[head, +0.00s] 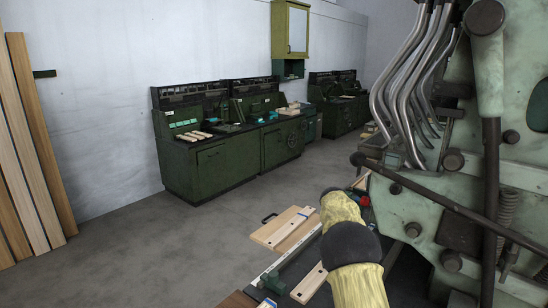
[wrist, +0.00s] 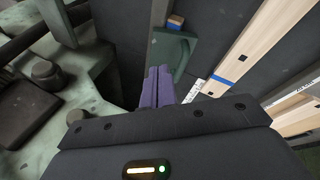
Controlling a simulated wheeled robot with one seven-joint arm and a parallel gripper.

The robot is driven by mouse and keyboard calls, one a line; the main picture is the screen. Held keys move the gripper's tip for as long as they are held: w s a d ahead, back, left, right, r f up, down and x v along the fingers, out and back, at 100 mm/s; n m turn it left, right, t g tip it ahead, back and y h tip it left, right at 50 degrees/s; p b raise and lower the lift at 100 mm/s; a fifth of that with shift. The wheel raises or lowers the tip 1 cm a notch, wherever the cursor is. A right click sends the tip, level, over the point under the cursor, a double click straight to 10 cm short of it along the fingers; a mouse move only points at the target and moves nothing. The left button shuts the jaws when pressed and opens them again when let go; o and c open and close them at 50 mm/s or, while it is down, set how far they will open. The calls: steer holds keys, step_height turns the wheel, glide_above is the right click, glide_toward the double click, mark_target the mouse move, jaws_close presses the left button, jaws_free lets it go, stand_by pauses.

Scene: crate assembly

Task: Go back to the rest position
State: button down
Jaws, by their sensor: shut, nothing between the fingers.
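My gripper (wrist: 159,72) shows in the wrist view, with its two purple fingers closed together and nothing between them. In the wrist view its tips are beside a dark green block (wrist: 180,55) on the dark work surface; I cannot tell the height between them. In the head view my yellow arm with a black joint reaches over the work area at the bottom, and the gripper itself is hidden.
A large pale green machine (head: 420,195) with pipes stands close on the right; its metal parts (wrist: 65,85) fill the wrist view's left. Wooden boards (head: 283,228) lie beside my arm. Green consoles (head: 225,165) line the wall. Planks (head: 30,140) lean at left. The floor (head: 140,245) is clear.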

steer(key=s+a+r+n+y+p, duration=0.1)
steer(key=s+a+r+p, duration=0.1)
steer(key=s, duration=0.9)
steer(key=s+a+r+t+y+p, duration=0.1)
steer(key=s+a, duration=0.3)
steer(key=s, duration=0.8)
steer(key=s+a+r+n+t+y+p, duration=0.1)
steer(key=s+a+r+y+p, duration=0.2)
steer(key=s, duration=0.8)
steer(key=shift+s+a+r+n, duration=0.25)
steer(key=shift+a+r+n, duration=0.05)
steer(key=shift+a+r, duration=0.15)
